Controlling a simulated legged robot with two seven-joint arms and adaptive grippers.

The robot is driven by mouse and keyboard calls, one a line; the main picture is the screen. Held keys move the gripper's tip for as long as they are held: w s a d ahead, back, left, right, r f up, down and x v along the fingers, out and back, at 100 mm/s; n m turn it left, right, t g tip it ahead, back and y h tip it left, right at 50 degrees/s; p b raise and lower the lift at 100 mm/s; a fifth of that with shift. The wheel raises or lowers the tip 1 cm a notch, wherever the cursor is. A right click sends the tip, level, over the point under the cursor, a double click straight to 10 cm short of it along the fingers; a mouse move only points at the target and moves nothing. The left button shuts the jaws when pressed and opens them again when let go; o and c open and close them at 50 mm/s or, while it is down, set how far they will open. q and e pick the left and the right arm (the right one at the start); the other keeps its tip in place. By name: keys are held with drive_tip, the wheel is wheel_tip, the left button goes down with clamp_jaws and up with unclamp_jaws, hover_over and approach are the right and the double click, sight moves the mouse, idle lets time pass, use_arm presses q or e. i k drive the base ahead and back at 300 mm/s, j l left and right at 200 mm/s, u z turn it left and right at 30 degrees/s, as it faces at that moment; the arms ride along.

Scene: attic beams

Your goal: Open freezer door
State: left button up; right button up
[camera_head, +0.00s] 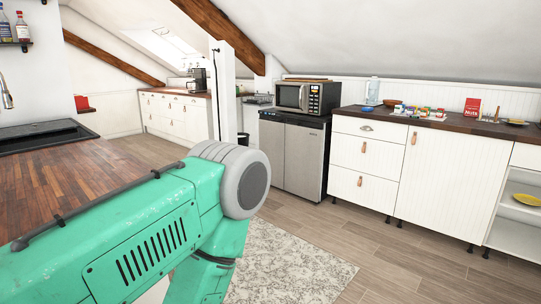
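A low stainless-steel appliance with two side-by-side doors (298,156) stands against the far counter run; it is likely the freezer. Both doors look shut. A microwave (308,98) sits on top of it. My green arm comes in from the left and fills the lower left, well short of the appliance. Neither gripper is in the picture. The handles of the doors are too small to make out.
A wooden counter with a dark sink (40,136) is close on the left. White cabinets (432,175) stand right of the appliance. A patterned rug (285,268) lies on the wooden floor, which is clear in front of the appliance. A white post (223,95) and sloped beams are behind.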

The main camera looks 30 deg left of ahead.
sight(272, 130)
drive_tip(key=i+j, duration=0.1)
drive_tip(key=i, duration=0.3)
drive_tip(key=i+j+u, duration=0.15)
drive_tip(key=i, duration=0.2)
drive_tip(key=i+u, duration=0.1)
drive_tip(key=i, duration=0.4)
drive_tip(key=i+l+u, duration=0.15)
drive_tip(key=i, duration=0.3)
drive_tip(key=i+u, duration=0.1)
drive_tip(key=i, duration=0.4)
drive_tip(key=i+l+u, duration=0.15)
drive_tip(key=i, duration=0.35)
drive_tip(key=i+j+u, duration=0.15)
drive_tip(key=i+u, duration=0.35)
drive_tip(key=i, duration=0.35)
drive_tip(key=i+l+u, duration=0.15)
drive_tip(key=i+u, duration=0.3)
drive_tip(key=i, duration=0.4)
